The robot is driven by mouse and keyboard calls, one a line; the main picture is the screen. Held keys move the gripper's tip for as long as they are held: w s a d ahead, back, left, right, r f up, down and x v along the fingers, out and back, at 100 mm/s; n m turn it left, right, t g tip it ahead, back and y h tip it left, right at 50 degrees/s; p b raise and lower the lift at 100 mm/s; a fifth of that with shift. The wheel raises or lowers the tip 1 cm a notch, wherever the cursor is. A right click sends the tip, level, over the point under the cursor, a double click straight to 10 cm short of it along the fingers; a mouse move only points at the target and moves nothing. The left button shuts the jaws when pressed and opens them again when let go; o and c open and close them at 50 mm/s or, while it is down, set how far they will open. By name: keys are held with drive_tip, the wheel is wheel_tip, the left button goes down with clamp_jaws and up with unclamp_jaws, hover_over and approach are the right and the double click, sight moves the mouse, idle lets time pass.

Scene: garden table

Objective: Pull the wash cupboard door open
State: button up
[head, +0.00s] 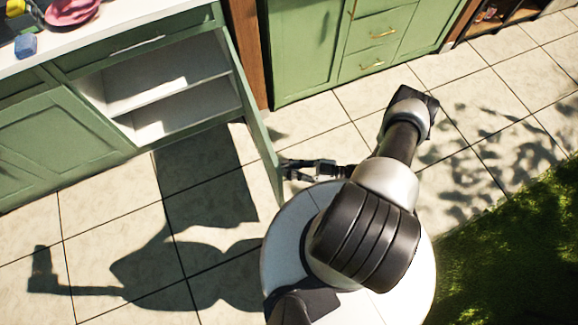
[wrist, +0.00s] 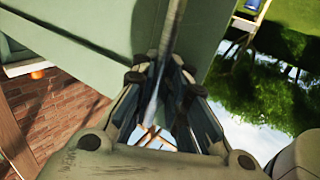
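The wash cupboard door (head: 253,118) is green and stands wide open, seen nearly edge-on in the head view, swung out from the cupboard front. The cupboard's white inside (head: 165,85) shows a shelf and looks empty. My gripper (head: 290,170) is at the door's outer face near its free edge. In the wrist view, the green door face (wrist: 85,45) fills the upper left, and a thin bar-like handle (wrist: 172,30) runs between my fingertips (wrist: 165,68). The fingers look closed around the bar, though exact contact is hard to see.
A white worktop (head: 110,22) with a pink item (head: 72,10) and a blue sponge-like block (head: 25,45) is above the cupboard. More green cupboards with drawers (head: 375,35) stand right of a wooden post (head: 248,50). Paving is clear around the door; grass (head: 520,260) lies right.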

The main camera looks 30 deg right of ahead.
drive_tip(key=o, duration=0.4)
drive_tip(key=shift+o, duration=0.2)
drive_tip(key=shift+d, duration=0.1)
drive_tip(key=v, duration=1.2)
drive_tip(key=shift+r, duration=0.1)
